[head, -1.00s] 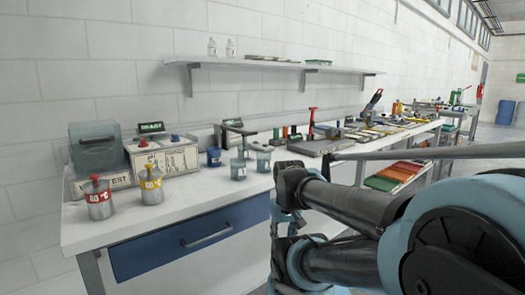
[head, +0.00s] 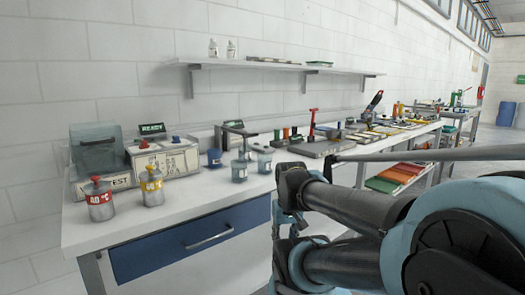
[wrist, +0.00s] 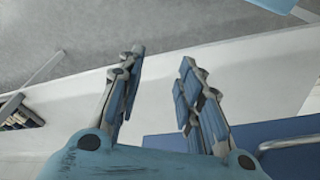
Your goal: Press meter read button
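A pale box-shaped meter (head: 165,158) with dark markings on its front stands at the left end of the bench in the head view. On its top are a small red button (head: 144,143) and a small blue button (head: 176,139). A green sign reading READY (head: 152,128) stands behind it. My gripper (wrist: 162,58) is open and empty in the wrist view, its two fingers well apart. It is over the bench's front edge, near the blue drawer front (wrist: 285,140). In the head view the arm is in front of the bench, right of the meter and well apart from it; its fingers are unclear.
A red-topped canister (head: 100,200) and a yellow-topped canister (head: 152,187) stand before the meter. A grey-green case (head: 95,148) is left of it, a blue cup (head: 214,158) and lidded jars (head: 240,169) right. A wall shelf (head: 270,65) hangs above.

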